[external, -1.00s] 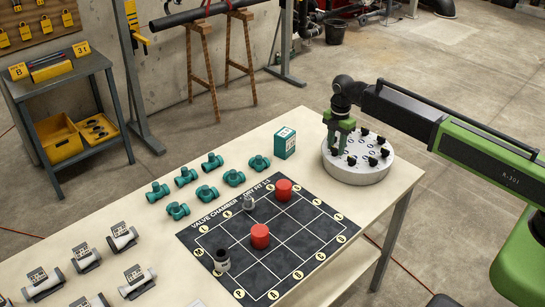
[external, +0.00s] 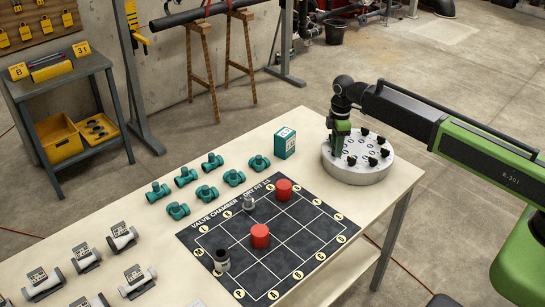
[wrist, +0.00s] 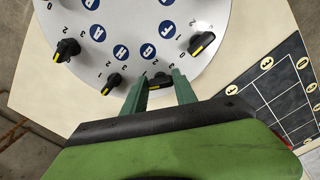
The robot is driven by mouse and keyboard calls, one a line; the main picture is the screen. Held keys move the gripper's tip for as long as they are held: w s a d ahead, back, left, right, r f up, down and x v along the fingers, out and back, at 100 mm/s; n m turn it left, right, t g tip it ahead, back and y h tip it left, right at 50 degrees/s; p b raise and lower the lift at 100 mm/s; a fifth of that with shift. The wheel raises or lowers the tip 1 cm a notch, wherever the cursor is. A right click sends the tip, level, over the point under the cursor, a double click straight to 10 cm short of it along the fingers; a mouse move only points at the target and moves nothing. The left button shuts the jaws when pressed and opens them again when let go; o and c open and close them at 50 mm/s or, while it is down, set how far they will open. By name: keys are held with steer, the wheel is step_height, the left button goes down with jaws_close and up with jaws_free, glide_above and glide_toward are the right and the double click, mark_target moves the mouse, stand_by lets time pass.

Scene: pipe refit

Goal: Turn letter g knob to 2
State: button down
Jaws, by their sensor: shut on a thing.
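The round white knob panel (external: 357,174) stands on the table's right end, with black knobs around its top. In the wrist view its face (wrist: 185,10) carries blue letter discs, and the letter G disc (wrist: 148,50) is just beyond my fingertips. My gripper (wrist: 158,80) is down at the panel's edge, shut on the black knob (wrist: 159,79) nearest the G disc, one finger on each side. Its pointer is too small and too covered to read. In the external view my gripper (external: 338,150) points down at the panel's left side and hides that knob.
Neighbouring black knobs stand close on both sides, one at left (wrist: 112,82) and one at right (wrist: 202,43). A dark grid mat (external: 300,236) with red cylinders (external: 284,190) lies left of the panel. A green box (external: 285,142) stands behind the mat.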

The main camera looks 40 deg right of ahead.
steer(key=m, duration=0.4)
steer(key=shift+s+a+m, duration=0.1)
steer(key=shift+m, duration=0.2)
steer(key=m, duration=0.3)
steer(key=shift+a+m, duration=0.1)
steer(key=shift+m, duration=0.2)
steer(key=m, duration=0.8)
steer(key=shift+a+m, duration=0.15)
steer(key=shift+m, duration=0.15)
steer(key=c, duration=1)
jaws_free()
